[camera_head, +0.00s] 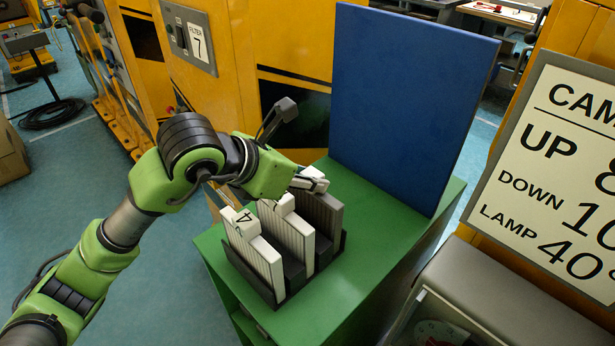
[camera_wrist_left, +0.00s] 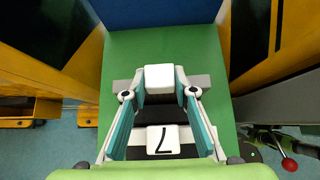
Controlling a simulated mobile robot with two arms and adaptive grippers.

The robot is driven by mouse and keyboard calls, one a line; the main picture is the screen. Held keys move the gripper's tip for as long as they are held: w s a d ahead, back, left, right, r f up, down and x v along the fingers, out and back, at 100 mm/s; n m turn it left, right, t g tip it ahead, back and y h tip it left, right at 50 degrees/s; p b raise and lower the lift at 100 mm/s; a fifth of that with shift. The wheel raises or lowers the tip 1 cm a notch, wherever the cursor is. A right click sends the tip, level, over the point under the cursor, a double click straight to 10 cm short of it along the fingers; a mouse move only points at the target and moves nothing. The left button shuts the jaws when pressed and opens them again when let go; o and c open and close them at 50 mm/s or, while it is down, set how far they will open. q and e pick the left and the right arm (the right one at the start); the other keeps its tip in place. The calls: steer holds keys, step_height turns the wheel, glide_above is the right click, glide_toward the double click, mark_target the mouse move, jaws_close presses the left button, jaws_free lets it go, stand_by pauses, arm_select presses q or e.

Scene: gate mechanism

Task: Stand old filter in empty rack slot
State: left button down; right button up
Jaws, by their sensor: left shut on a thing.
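The dark grey pleated filter (camera_head: 325,213) stands upright at the far end of the black rack (camera_head: 262,287). Its white handle (camera_wrist_left: 158,78) is between the fingertips of my left gripper (camera_head: 310,182), which is shut on it; the same gripper fills the left wrist view (camera_wrist_left: 158,94). The filter's lower edge is at the rack, but I cannot tell if it is fully seated. A white filter marked 4 (camera_head: 254,255) stands at the rack's near end. Another white filter (camera_head: 288,230) stands between them; its tab marked 7 (camera_wrist_left: 162,142) shows in the wrist view.
The rack sits on a green cabinet top (camera_head: 375,240). A tall blue panel (camera_head: 405,100) rises behind it. A yellow machine (camera_head: 240,60) with a plate marked FILTER 7 (camera_head: 190,38) stands left. A sign (camera_head: 560,170) stands right. The green top right of the rack is clear.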

arm_select(q)
steer(key=shift+f, duration=0.15)
steer(key=c, duration=1.6)
jaws_free()
steer(key=v, duration=1.2)
steer(key=shift+d, duration=0.1)
